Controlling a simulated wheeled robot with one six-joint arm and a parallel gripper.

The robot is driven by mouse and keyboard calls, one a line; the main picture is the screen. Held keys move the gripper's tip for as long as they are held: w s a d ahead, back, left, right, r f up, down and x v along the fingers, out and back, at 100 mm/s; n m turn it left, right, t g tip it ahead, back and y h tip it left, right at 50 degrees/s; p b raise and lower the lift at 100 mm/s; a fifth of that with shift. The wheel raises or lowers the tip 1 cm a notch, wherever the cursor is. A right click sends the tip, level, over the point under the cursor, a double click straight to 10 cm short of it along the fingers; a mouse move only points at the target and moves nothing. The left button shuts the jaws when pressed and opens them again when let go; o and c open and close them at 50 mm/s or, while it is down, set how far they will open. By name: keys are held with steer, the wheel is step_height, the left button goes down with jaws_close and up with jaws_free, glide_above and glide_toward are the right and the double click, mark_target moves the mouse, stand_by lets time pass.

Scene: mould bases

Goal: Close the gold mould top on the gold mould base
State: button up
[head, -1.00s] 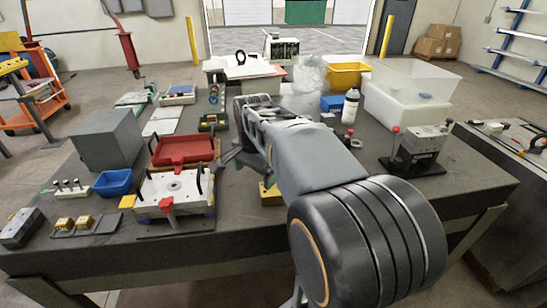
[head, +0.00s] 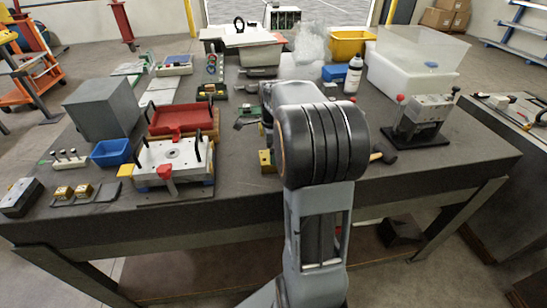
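A gold block (head: 267,160) sits on the bench beside my arm, near the front edge. My arm hides most of it, so I cannot tell whether it is the mould base, the top or both. Two small gold pieces, a left one (head: 63,192) and a right one (head: 83,190), sit on a dark plate at the front left. My gripper (head: 245,123) is mostly hidden behind my arm, with dark finger-like parts showing at its left, beyond the gold block. Whether it is open or holds anything cannot be seen.
A white mould plate (head: 172,160) with black handles and a red tray (head: 180,118) stand left of my arm. A blue bin (head: 111,153) and grey box (head: 103,108) are further left. A hammer (head: 383,155) and a small press (head: 422,118) are at right.

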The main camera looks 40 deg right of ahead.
steer(key=shift+f, duration=2.05)
steer(key=c, duration=1.5)
steer(key=shift+o, duration=0.2)
steer(key=shift+r, duration=0.15)
steer(key=shift+r, duration=0.15)
steer(key=shift+r+p, duration=1.25)
steer(key=shift+r, duration=0.05)
